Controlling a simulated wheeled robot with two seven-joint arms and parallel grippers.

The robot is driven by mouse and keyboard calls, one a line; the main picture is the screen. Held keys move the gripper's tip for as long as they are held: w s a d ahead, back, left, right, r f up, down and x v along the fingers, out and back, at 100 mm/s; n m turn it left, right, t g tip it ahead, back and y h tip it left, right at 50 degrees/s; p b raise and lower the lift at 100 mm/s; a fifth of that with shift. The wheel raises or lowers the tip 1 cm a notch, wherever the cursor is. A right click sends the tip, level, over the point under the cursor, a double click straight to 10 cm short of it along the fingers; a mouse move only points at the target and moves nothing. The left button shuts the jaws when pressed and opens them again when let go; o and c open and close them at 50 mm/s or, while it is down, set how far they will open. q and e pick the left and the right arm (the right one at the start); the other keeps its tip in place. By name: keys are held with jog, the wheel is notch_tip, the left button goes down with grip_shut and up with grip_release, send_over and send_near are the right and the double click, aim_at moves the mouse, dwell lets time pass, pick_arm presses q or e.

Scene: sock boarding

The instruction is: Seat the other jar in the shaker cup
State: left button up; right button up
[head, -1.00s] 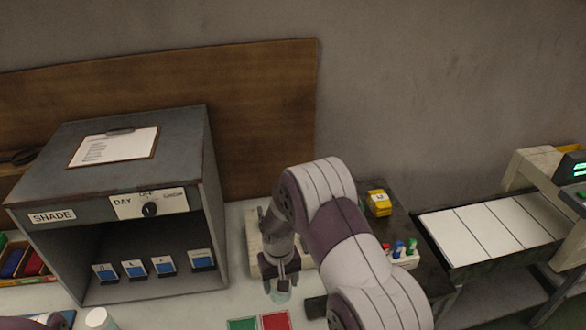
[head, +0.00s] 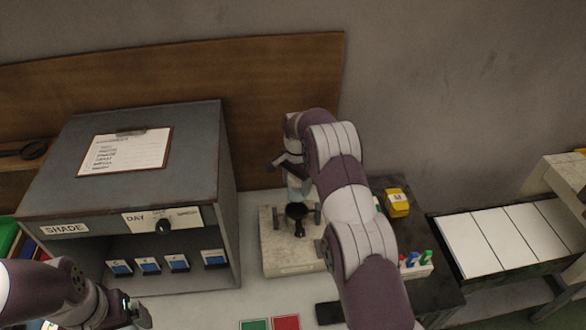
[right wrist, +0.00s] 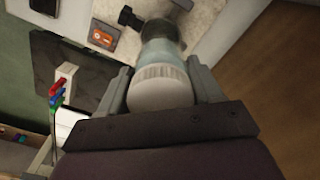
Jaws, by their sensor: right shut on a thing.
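My right gripper (head: 290,166) is shut on a jar with a pale blue body (head: 298,188) and a white ribbed lid (right wrist: 160,88). It holds the jar over the beige shaker base (head: 290,268). The dark shaker cup (head: 297,212) is on that base. In the right wrist view the jar's far end lines up with the dark cup (right wrist: 160,30); I cannot tell whether it is inside or just short of it. My left gripper (head: 132,312) is at the lower left, its jaws unclear.
A grey shade box (head: 130,195) stands left of the shaker. Green (head: 254,325) and red (head: 286,323) cards lie in front. A yellow block (head: 397,203) and a white rack with coloured caps (head: 418,268) are on the right. A wooden board (head: 285,110) stands behind.

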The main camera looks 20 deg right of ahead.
aim_at(296, 194)
jog(key=shift+r, duration=0.15)
jog(key=shift+b, duration=0.3)
jog(key=shift+w+f+b, duration=0.1)
jog(key=shift+f+b, duration=1.8)
jog(key=shift+f, duration=1)
jog(key=shift+b, duration=0.4)
jog(key=shift+f+b, duration=1.85)
jog(key=shift+f, duration=0.75)
jog(key=o, duration=1.3)
